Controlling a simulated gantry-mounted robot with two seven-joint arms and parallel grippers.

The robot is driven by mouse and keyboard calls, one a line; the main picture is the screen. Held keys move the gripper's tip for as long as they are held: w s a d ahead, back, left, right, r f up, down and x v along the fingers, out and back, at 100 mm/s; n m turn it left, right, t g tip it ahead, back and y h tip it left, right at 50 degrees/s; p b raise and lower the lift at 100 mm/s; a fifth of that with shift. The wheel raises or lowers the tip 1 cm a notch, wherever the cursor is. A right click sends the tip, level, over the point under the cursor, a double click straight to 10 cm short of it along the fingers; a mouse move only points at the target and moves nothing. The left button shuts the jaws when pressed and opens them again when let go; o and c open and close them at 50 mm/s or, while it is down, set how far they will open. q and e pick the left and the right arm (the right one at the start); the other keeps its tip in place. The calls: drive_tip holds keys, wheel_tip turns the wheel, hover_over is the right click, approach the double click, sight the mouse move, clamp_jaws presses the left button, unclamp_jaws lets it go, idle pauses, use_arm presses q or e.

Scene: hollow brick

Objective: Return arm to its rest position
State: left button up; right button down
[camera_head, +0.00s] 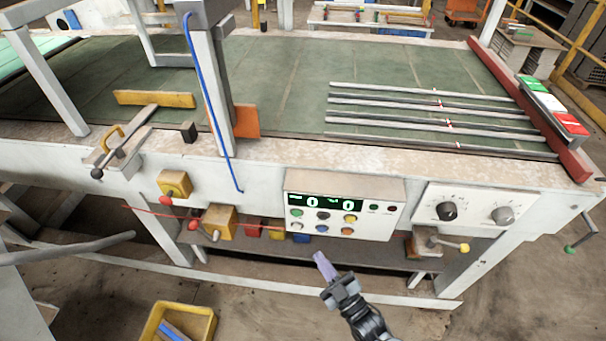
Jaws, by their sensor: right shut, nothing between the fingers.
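My right gripper (326,268) is in the lower middle of the head view, with its arm coming up from the bottom edge. Its light purple-grey fingers are together and hold nothing. It is in front of and below the control panel (343,204), which has a dark display with green digits and several coloured buttons. From this view I cannot tell how far it is from the panel. My left gripper does not show.
The machine's green bed (290,75) carries several metal bars (430,103) at the right. A knob panel (474,208) and a yellow-knobbed lever (462,248) are right of the gripper. A yellow crate (208,318) stands on the floor at lower left.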

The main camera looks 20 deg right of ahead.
drive_tip(key=s+d+f+m+g+h+p, duration=0.1)
drive_tip(key=s+d+m+g+h, duration=0.25)
drive_tip(key=s+g, duration=0.6)
drive_tip(key=s+d+f+m+g+h+p, duration=0.1)
drive_tip(key=s+d+m+g+h, duration=0.25)
drive_tip(key=s+g, duration=0.65)
wheel_tip(320, 180, up, 33)
drive_tip(key=s+t+p, duration=0.2)
drive_tip(key=t+p, duration=0.1)
drive_tip(key=p, duration=3)
drive_tip(key=shift+s+a+r, duration=0.15)
drive_tip(key=shift+s+a, duration=0.1)
drive_tip(key=shift+s, duration=0.05)
